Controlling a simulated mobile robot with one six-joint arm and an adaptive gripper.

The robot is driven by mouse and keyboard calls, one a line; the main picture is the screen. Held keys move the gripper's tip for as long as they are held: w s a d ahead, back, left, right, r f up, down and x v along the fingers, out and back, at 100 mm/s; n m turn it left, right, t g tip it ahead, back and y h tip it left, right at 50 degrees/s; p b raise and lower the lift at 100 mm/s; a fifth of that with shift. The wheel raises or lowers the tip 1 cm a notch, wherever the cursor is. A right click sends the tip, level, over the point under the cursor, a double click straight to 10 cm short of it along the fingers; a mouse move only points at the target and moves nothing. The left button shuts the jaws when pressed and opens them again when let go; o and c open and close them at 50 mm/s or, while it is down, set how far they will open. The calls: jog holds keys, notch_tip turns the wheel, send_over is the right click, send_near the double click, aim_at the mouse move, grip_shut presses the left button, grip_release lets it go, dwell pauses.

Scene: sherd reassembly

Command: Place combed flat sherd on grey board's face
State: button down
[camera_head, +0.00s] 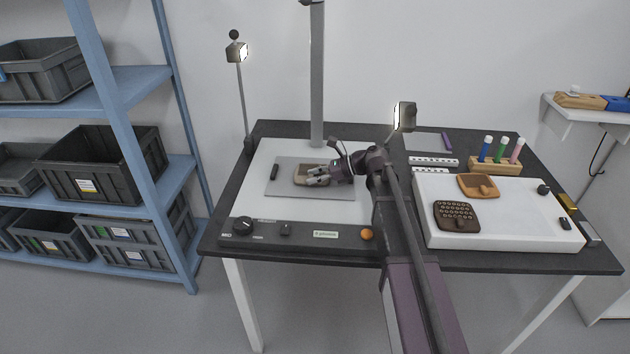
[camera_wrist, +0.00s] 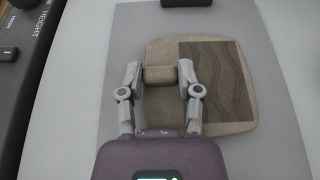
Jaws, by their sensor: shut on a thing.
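The combed flat sherd (camera_wrist: 215,82) is a tan, rounded slab with a dark panel of wavy combed lines and a raised tan grip block. My gripper (camera_wrist: 159,74) has its two fingers closed on that block in the wrist view. In the head view the sherd (camera_head: 301,174) and my gripper (camera_head: 318,175) are over the middle of the grey board (camera_head: 284,188), which also shows in the wrist view (camera_wrist: 130,30). The sherd lies about flat over the board's face. I cannot tell whether it touches the board. My gripper hides part of the sherd.
A small black block (camera_head: 274,172) is at the board's left edge. A dark control strip with knobs (camera_head: 290,230) runs along the front. To the right, a white slab (camera_head: 500,225) carries a brown sherd with rings (camera_head: 456,215) and an orange-tan sherd (camera_head: 477,185). A lamp post (camera_head: 242,95) stands left.

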jog(key=shift+f, duration=0.1)
dwell(0.3)
jog(key=shift+c, duration=1.5)
grip_release()
jog(key=shift+r, duration=0.2)
jog(key=shift+d+r, duration=0.1)
jog(key=shift+d, duration=0.2)
jog(key=p+v, duration=0.4)
jog(key=v, duration=0.5)
jog(key=shift+d+r, duration=0.2)
jog(key=shift+d, duration=0.1)
jog(key=shift+p+v, duration=0.3)
jog(key=shift+v, duration=0.5)
jog(key=shift+f, duration=0.1)
